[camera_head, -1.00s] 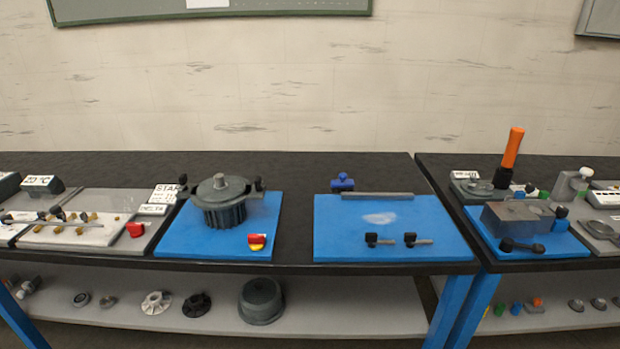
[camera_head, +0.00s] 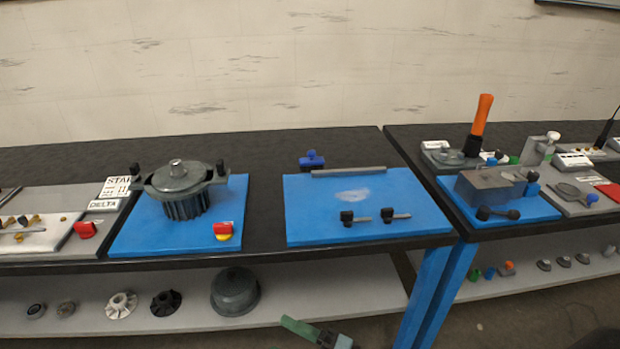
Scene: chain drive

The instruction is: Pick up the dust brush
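An upright tool with an orange handle (camera_head: 481,115) and a dark lower end stands on the right-hand table; it looks most like the dust brush, but its bristles cannot be made out. It leans slightly right, behind a grey block. A green-tipped dark part, seemingly my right gripper (camera_head: 318,333), shows at the bottom edge, below and left of the orange-handled tool and far from it. It is cut off, so its opening cannot be seen. My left gripper is not in view.
A blue mat (camera_head: 420,226) with a whitish patch, a grey bar and two black-headed pieces lies mid-table. A grey round housing (camera_head: 178,185) stands on another blue mat. A grey block (camera_head: 490,188) sits in front of the orange-handled tool. A lower shelf (camera_head: 370,290) holds round parts.

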